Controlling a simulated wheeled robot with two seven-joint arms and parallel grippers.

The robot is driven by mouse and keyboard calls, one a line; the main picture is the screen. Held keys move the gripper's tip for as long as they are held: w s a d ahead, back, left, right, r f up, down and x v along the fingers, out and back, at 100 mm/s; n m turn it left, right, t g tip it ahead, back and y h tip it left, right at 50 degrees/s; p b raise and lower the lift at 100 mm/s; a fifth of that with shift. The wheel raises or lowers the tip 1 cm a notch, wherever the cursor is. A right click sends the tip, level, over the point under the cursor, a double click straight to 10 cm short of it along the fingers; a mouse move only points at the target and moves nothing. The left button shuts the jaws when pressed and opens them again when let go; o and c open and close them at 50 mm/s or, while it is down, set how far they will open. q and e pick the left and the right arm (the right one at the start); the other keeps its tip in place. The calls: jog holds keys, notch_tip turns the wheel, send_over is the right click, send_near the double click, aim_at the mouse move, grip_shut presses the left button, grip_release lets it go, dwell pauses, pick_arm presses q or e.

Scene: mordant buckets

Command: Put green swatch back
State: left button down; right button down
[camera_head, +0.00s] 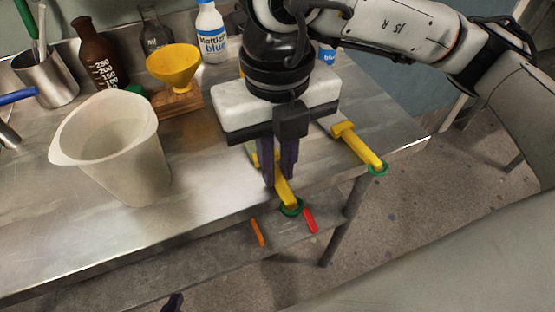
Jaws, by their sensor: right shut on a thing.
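My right gripper (280,180) points down at the front edge of the metal table, its dark fingers closed around a yellow bar (286,194). A green ring (291,208) is at the bar's near end, over the table edge. A second yellow bar (358,148) with a green ring (378,169) lies to the right, its end also over the edge. I see no flat green swatch that I can tell for sure; the gripper hides part of the held bar. A dark fingertip of my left gripper (173,302) shows at the bottom edge; its opening is not visible.
A large pale bucket (120,165) stands on the metal table (215,205) at left. Behind it are a metal cup (48,80), brown bottle (98,50), yellow funnel (175,66) and white bottle (211,35). Orange (257,232) and red (310,220) pieces show below the edge.

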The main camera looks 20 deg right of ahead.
jog(key=c, duration=1.7)
grip_release()
jog(key=shift+o, duration=0.2)
notch_tip(320, 180, up, 10)
jog(key=shift+r+p, duration=0.2)
jog(key=shift+p, duration=0.15)
